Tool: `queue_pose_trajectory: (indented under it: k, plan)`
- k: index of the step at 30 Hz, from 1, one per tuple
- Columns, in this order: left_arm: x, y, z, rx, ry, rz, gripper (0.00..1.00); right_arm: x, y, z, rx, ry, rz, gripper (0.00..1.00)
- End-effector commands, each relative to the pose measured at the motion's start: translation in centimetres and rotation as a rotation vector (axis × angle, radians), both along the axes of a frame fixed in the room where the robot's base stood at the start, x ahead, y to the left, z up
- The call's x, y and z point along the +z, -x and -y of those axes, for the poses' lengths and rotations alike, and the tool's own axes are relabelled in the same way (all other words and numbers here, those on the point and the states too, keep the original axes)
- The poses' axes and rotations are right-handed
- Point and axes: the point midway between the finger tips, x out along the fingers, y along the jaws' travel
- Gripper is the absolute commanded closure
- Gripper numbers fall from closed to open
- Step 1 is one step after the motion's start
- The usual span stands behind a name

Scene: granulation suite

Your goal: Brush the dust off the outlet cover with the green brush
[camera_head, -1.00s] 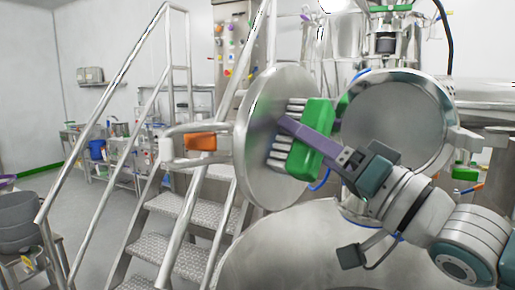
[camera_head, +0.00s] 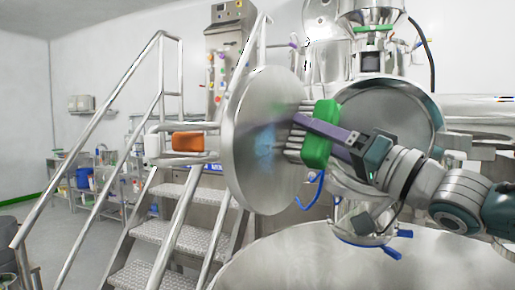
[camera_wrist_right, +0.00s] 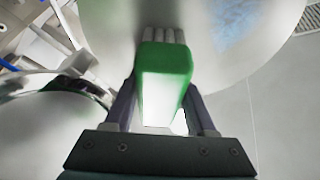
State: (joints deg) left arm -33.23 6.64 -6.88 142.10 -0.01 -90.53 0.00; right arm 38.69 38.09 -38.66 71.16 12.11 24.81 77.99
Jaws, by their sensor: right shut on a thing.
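The outlet cover (camera_head: 245,150) is a round steel disc, swung open and standing upright in the middle of the head view. A bluish dust patch shows on its face, and also in the right wrist view (camera_wrist_right: 238,22). My right gripper (camera_head: 325,135) is shut on the green brush (camera_head: 321,117). The brush's pale bristles point left at the cover's face, right of the dust patch; whether they touch is hard to tell. In the right wrist view the green brush (camera_wrist_right: 165,75) sits between both fingers. My left gripper is not in view.
The round steel outlet opening (camera_head: 385,112) is behind my right arm. Metal stairs with handrails (camera_head: 165,225) stand left of the cover. An orange-and-white handle (camera_head: 187,141) sits at the cover's left side. A curved steel vessel (camera_head: 350,265) lies below.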

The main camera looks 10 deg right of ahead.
Motion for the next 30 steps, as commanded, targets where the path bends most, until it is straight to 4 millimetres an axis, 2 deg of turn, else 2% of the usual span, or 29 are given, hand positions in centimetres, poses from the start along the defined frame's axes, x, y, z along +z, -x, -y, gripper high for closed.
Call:
queue_pose_trajectory:
  k: [3, 14, 30]
  plan:
    - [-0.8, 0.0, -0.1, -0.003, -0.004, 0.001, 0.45, -0.1, -0.5, 0.4, 0.001, 0.000, 0.001, 0.89]
    - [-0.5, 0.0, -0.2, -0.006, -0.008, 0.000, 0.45, 0.1, -0.4, 0.6, 0.001, -0.002, 0.000, 0.89]
    - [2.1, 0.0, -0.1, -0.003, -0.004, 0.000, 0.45, 0.2, 3.5, 4.5, 0.001, -0.002, -0.001, 0.89]
